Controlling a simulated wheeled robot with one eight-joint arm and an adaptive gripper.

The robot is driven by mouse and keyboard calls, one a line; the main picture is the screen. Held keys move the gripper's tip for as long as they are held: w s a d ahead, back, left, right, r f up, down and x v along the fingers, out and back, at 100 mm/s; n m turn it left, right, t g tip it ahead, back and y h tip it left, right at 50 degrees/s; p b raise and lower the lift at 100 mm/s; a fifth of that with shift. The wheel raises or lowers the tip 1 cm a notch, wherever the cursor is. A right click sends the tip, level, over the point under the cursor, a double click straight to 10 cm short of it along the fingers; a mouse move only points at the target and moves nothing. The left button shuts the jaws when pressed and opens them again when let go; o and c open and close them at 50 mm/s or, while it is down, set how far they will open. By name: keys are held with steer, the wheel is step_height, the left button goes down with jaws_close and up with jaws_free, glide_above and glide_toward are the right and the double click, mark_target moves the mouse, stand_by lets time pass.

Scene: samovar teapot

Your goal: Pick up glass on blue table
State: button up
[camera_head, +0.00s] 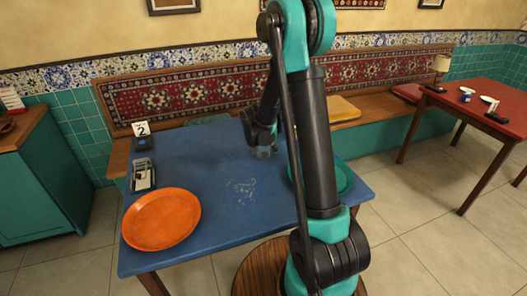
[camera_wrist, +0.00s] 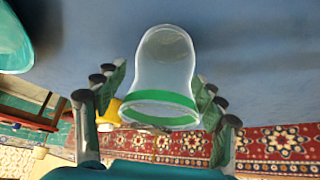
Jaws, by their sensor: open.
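A clear glass (camera_wrist: 165,65) with a green band stands on the blue table (camera_head: 215,170); the wrist view is turned over, with the table at the top. My gripper (camera_wrist: 159,78) is open, with one finger on each side of the glass. A small gap shows at the left finger; at the right finger I cannot tell whether they touch. In the head view, my gripper (camera_head: 262,138) is at the table's back right, partly hidden by my arm, and the glass (camera_head: 263,153) shows faintly just below it.
An orange plate (camera_head: 161,219) lies front left. A napkin holder (camera_head: 143,174) and number sign (camera_head: 141,129) stand at the left edge. A teal plate (camera_head: 345,178) is on the right, partly behind my arm. A bench (camera_head: 205,97) runs behind; a red table (camera_head: 480,100) stands right.

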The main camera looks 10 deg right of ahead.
steer(key=c, duration=1.3)
